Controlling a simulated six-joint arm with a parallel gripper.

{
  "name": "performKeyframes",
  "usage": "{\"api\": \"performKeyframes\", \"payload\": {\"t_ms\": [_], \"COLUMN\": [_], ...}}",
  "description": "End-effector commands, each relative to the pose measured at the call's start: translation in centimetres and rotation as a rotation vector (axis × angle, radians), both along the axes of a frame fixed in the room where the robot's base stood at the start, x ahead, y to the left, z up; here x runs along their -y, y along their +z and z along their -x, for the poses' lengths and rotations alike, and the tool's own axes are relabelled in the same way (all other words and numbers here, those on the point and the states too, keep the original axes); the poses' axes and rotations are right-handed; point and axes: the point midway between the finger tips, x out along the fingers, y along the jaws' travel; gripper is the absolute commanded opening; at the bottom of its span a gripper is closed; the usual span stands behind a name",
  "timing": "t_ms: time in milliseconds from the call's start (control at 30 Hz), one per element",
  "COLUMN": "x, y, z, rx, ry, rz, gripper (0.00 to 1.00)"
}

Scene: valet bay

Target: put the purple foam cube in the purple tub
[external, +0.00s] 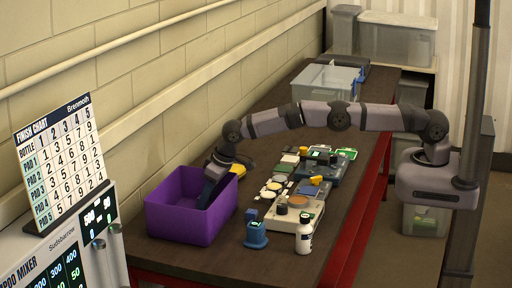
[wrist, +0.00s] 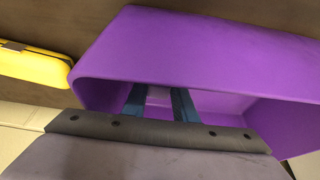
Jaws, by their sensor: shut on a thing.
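The purple tub (external: 182,222) stands at the near left end of the bench, close to the wall. It fills much of the wrist view (wrist: 200,50). My gripper (external: 208,192) points down over the tub's far right rim, with its fingers reaching inside. In the wrist view, the two blue-grey fingers (wrist: 160,103) are inside the tub's opening. Between them is a pale purple patch, the purple foam cube (wrist: 159,94), held by the fingers. The cube is hidden in the external view by the tub and gripper.
A yellow item (wrist: 35,65) lies beside the tub. A blue dispenser (external: 256,235) and a white bottle (external: 304,236) stand to the tub's right. Pads and a polisher-like device (external: 294,212) crowd the bench behind. A finish chart (external: 62,165) stands at left.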

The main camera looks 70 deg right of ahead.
Motion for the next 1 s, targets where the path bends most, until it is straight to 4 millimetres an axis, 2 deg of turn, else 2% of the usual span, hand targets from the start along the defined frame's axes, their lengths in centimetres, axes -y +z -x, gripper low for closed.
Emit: {"api": "performKeyframes", "payload": {"t_ms": [333, 367, 433, 1000], "x": [0.00, 0.00, 0.01, -0.03], "y": [-0.43, -0.39, -0.29, 0.46], "z": [-0.01, -0.01, 0.00, 0.10], "rx": [0.000, 0.000, 0.000, 0.001], "ry": [0.000, 0.000, 0.000, 0.001], "rz": [0.000, 0.000, 0.000, 0.000], "gripper": [0.01, 0.28, 0.44, 0.44]}}
